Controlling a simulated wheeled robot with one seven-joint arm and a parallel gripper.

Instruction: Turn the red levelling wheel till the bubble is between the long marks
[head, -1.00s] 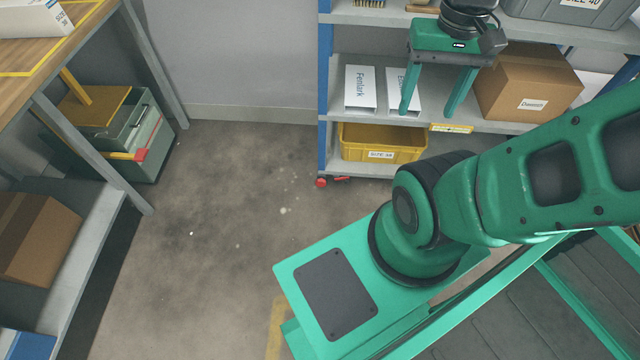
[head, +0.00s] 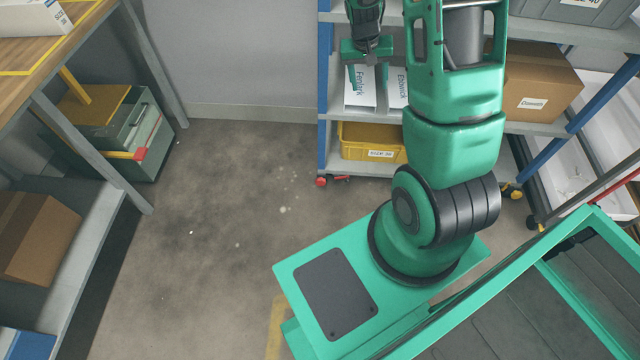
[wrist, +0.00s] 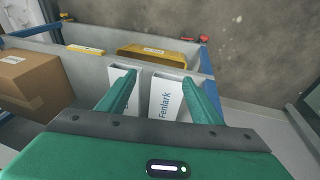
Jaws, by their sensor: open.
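A small red wheel (head: 321,182) shows at the foot of the shelf's left blue post in the head view. Red parts also show near the shelf's low corner in the wrist view (wrist: 203,37). I cannot tell for sure that this is the levelling wheel. No bubble or long marks can be made out. My gripper (head: 367,68) is in front of the middle shelf, well above the red wheel and apart from it. In the wrist view its two fingers (wrist: 158,80) are spread and empty, with white binders beyond them.
White binders (head: 360,88) and a cardboard box (head: 540,82) stand on the middle shelf. A yellow bin (head: 365,143) sits on the lower shelf. A workbench (head: 30,50) stands at the left, with a green case (head: 150,140) beneath. The floor (head: 220,230) between is clear.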

